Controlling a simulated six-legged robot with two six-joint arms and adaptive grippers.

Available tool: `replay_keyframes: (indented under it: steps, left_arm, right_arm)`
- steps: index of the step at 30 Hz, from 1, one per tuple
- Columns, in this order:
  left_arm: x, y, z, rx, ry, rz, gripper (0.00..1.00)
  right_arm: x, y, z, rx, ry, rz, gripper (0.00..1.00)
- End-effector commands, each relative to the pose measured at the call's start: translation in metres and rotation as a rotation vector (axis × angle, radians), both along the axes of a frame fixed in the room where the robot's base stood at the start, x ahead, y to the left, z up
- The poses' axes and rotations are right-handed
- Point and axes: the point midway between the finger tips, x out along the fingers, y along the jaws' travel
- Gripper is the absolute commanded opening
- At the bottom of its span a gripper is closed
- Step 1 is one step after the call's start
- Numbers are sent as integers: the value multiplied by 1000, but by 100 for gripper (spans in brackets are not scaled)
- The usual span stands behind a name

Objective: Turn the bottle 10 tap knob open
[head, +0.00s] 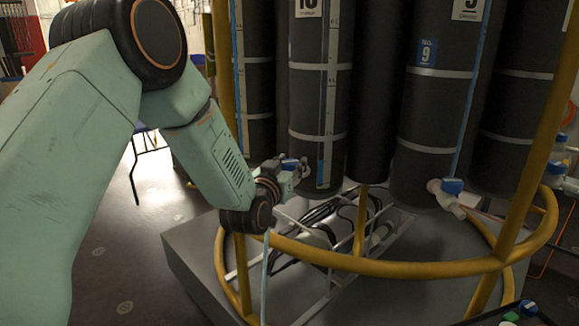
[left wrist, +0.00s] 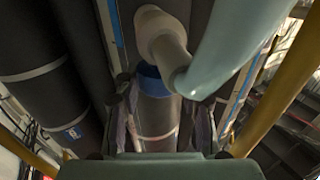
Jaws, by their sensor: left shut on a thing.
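Bottle 10 (head: 305,90) is a tall dark cylinder with a "10" label and pale straps, at the upper centre of the head view. My left gripper (head: 289,170) is at its lower left side, at the tap, and hides most of the tap there. In the left wrist view the white tap body (left wrist: 160,35) and its blue knob (left wrist: 149,74) are at top centre. The fingers of my left gripper (left wrist: 162,98) stand on either side of the knob and are shut on it. The knob's exact turn angle cannot be told. My right gripper is not in view.
Bottle 9 (head: 430,110) stands to the right with its own blue-knobbed tap (head: 452,186). A yellow rail (head: 380,268) curves in front of the bottles, with yellow posts. A pale blue hose (left wrist: 235,45) passes close to my left gripper.

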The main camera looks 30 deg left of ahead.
Motion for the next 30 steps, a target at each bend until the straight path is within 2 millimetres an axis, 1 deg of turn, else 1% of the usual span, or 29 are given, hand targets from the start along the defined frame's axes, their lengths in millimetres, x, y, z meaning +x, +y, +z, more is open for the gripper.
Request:
replay_keyframes:
  steps: [1, 10, 21, 30]
  left_arm:
    - [-1, -4, -6, 4, 13, 28, 8]
    - [0, -5, -5, 4, 12, 258, 8]
    - [1, -5, -4, -1, 11, 536, 8]
    - [1, -4, -5, -3, 11, 710, 8]
  right_arm:
    - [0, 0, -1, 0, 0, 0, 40]
    - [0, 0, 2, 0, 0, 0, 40]
    - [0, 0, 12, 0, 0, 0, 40]
    - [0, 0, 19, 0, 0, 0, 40]
